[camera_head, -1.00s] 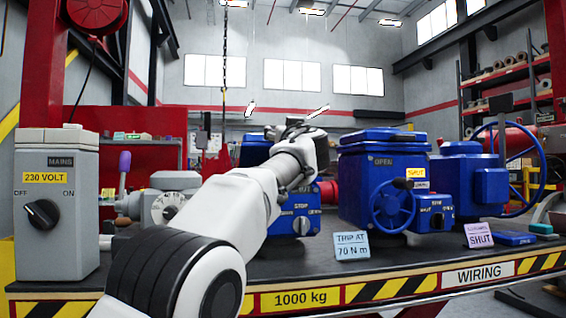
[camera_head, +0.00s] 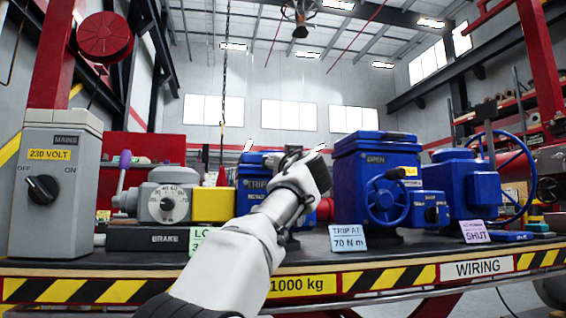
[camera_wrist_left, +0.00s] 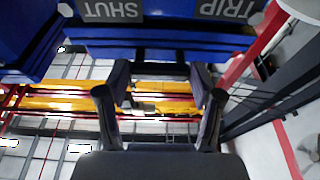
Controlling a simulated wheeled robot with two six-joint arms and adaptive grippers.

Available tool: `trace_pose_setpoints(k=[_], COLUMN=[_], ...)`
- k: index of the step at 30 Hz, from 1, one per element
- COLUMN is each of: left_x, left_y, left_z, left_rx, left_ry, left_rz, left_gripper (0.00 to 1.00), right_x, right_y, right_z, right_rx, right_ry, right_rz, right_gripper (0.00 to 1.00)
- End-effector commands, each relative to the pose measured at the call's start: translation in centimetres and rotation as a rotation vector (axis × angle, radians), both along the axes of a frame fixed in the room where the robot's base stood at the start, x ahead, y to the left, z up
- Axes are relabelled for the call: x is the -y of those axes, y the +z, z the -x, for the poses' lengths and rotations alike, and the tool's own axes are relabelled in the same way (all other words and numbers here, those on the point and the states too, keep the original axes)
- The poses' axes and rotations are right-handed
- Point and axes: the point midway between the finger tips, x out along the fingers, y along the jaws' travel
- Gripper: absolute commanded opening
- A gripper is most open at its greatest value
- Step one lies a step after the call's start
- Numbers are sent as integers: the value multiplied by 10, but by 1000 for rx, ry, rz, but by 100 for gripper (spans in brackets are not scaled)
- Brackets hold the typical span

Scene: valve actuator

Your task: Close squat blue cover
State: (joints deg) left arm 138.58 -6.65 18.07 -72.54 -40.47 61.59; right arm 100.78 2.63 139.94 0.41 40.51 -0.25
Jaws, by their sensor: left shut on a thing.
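The squat blue cover (camera_head: 258,157) is on the blue unit with the TRIP label, left of the taller blue actuator in the head view. My left gripper (camera_head: 310,165) is at its right side, and my arm hides much of the unit. In the left wrist view the blue housing (camera_wrist_left: 160,45) shows upside down with TRIP and SHUT labels. My left fingertips (camera_wrist_left: 160,76) are spaced apart by its edge, with a dark bar between them. They are shut on what seems part of the cover; the contact is hard to see. My right gripper is out of view.
The tall blue actuator (camera_head: 375,178) with a handwheel stands close on the right. A yellow box (camera_head: 213,204) and grey geared unit (camera_head: 168,202) stand left, beside the grey mains box (camera_head: 55,190). A TRIP AT card (camera_head: 348,238) stands near the bench front.

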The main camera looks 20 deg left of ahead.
Motion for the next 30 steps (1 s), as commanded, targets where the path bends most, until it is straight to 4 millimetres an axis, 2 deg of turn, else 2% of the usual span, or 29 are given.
trace_pose_setpoints(k=[1,7,8,9,10,23,30], left_x=[-1,-1,-1,-1,-1,1,11], left_y=[-11,-12,-12,-12,-12,-5,-8], left_z=[-5,-6,-6,-6,-6,0,15], left_rx=[-17,-19,-20,-19,-18,-8,-10], left_ry=[4,4,4,4,4,3,4], left_rz=[8,8,8,8,7,2,1], left_gripper=[4,4,70,84,92,92,92], right_x=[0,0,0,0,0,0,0], right_y=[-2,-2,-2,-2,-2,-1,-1], right_z=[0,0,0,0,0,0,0], right_rx=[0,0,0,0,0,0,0], right_ry=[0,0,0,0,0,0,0], right_rz=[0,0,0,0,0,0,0], right_gripper=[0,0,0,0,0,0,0])
